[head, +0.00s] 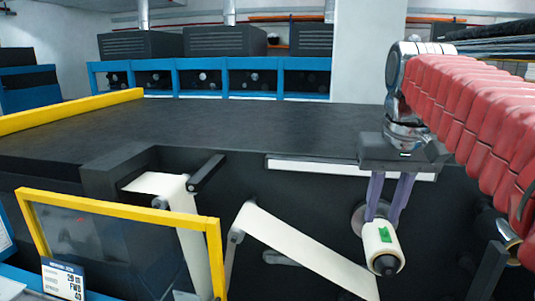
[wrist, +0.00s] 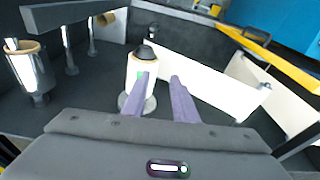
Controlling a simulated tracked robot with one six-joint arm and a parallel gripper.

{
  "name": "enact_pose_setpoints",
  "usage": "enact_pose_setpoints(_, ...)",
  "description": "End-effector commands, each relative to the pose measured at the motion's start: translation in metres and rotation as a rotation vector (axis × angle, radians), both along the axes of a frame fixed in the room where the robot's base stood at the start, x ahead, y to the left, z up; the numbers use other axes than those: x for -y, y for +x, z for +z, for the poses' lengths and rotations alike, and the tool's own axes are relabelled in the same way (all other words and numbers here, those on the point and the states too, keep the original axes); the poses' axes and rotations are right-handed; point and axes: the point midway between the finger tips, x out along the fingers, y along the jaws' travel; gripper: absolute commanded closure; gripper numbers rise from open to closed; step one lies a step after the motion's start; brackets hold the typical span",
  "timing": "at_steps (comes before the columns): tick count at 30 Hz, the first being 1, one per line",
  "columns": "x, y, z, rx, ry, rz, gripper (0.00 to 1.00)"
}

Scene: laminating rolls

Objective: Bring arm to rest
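My gripper (head: 382,213) points downward in the head view, at the end of my red-covered arm. Its two purple fingers stand apart, with nothing visible between them. It is also in the wrist view (wrist: 161,78), where a clear gap shows between the fingertips. A white roll (head: 381,243) with a green mark and a dark end cap sits just below the fingertips in the head view. In the wrist view the roll (wrist: 135,68) stands beyond the left finger, which partly covers it. I cannot tell whether that finger touches the roll.
A white web (head: 300,245) runs down towards the roll. A yellow-framed guard (head: 125,208) stands at the front left, and a yellow rail (head: 70,110) lies behind it. The dark machine top (head: 240,128) is clear. A metal-sleeved roller (wrist: 30,70) shows in the wrist view.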

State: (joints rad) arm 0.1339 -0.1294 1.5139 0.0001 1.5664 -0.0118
Motion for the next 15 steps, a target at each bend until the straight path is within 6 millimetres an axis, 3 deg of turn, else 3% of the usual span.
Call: enact_pose_setpoints(15, -0.032, -0.065, -0.079, 0.139, -0.013, 0.058, 0.74)
